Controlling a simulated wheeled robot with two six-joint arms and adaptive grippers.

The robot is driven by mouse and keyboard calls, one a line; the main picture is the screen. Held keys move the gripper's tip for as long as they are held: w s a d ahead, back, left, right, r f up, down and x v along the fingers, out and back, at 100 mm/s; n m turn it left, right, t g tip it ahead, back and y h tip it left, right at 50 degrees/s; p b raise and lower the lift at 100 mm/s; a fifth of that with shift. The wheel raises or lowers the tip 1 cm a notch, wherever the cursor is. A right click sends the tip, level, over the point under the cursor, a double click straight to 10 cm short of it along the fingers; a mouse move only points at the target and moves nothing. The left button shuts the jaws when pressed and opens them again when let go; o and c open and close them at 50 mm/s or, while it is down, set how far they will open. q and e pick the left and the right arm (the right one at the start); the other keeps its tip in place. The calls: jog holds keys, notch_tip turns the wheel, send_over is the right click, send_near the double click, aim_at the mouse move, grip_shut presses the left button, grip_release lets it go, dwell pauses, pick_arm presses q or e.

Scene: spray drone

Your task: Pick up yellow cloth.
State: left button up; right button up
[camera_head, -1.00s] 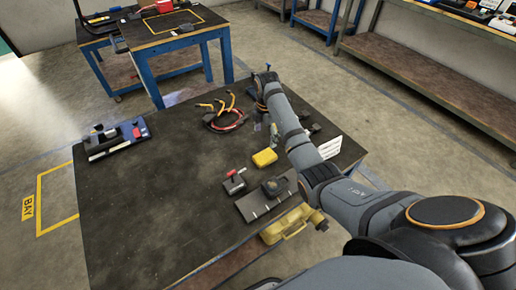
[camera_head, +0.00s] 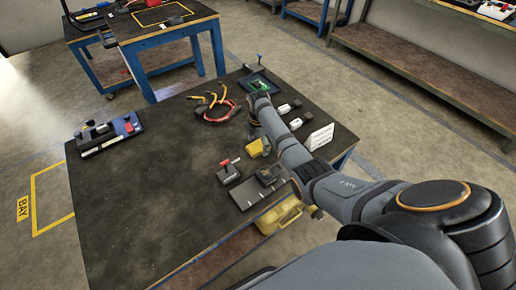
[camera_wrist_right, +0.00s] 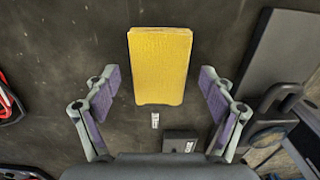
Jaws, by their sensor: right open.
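The yellow cloth (camera_wrist_right: 160,62) is a folded, flat rectangular pad on the dark table. It lies between and just beyond the spread fingers of my right gripper (camera_wrist_right: 160,85) in the right wrist view. The gripper is open and empty, with a finger on each side and a gap to the cloth. The gripper's fingers are largely hidden there. My left gripper is not in view.
A black device with a red switch (camera_head: 228,172) and a grey plate (camera_head: 250,191) lie near the cloth. Red and yellow cables (camera_head: 216,108) lie farther back. A white card (camera_head: 320,137) stands at the right. The table's left-middle is clear.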

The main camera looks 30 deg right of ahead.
jog(key=c, duration=0.9)
jog(key=shift+c, duration=0.2)
jog(key=shift+r, duration=0.1)
